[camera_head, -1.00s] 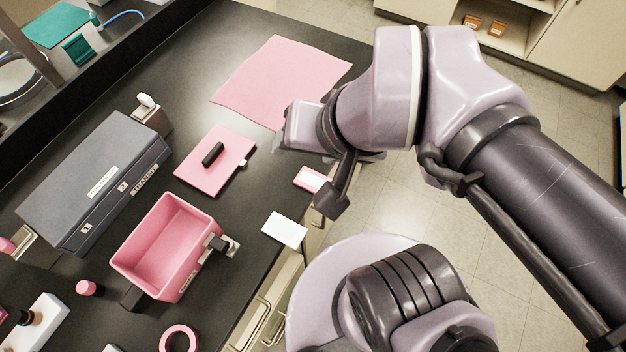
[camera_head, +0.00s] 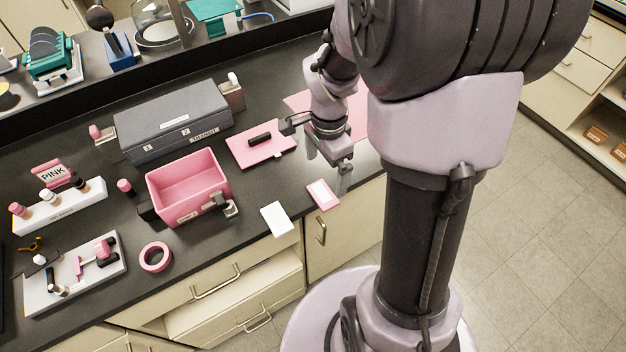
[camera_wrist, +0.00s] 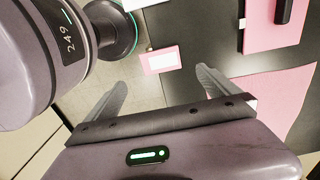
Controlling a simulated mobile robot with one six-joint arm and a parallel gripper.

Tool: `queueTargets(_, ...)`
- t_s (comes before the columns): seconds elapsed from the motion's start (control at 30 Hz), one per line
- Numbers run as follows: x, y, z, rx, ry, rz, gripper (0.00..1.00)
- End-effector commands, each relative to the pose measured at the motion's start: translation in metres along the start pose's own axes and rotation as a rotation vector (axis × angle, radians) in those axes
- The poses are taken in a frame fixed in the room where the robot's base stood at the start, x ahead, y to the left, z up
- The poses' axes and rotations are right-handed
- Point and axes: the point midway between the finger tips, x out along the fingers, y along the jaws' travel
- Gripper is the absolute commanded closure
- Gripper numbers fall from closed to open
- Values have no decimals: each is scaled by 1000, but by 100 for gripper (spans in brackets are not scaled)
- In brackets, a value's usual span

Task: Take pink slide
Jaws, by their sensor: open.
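The pink slide (camera_head: 323,195), a small flat pink piece with a white panel, lies at the front edge of the black counter. Part of it appears to overhang the edge. It also shows in the wrist view (camera_wrist: 149,66), ahead of and between the fingers, apart from them. My gripper (camera_wrist: 160,88) is open, with nothing between its two grey fingers. In the head view my wrist is above the counter, behind the slide, and its fingertips are hard to make out.
A white card (camera_head: 277,218) lies left of the slide, also at the edge. Behind are a pink lid (camera_head: 280,145) with a black handle, a pink sheet (camera_head: 357,115) and a grey box (camera_head: 172,117). A pink bin (camera_head: 187,184) stands left. Drawers lie below the counter edge.

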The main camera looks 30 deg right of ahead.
Motion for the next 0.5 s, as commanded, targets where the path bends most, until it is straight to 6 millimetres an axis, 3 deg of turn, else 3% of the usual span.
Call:
queueTargets(0.03,16,0,0,-1,-1,2,0)
queueTargets(0.1,28,0,0,-1,-1,1,0)
queueTargets(0.27,41,0,1,-2,0,0,0)
queueTargets(0.5,86,-3,3,-2,-1,0,0)
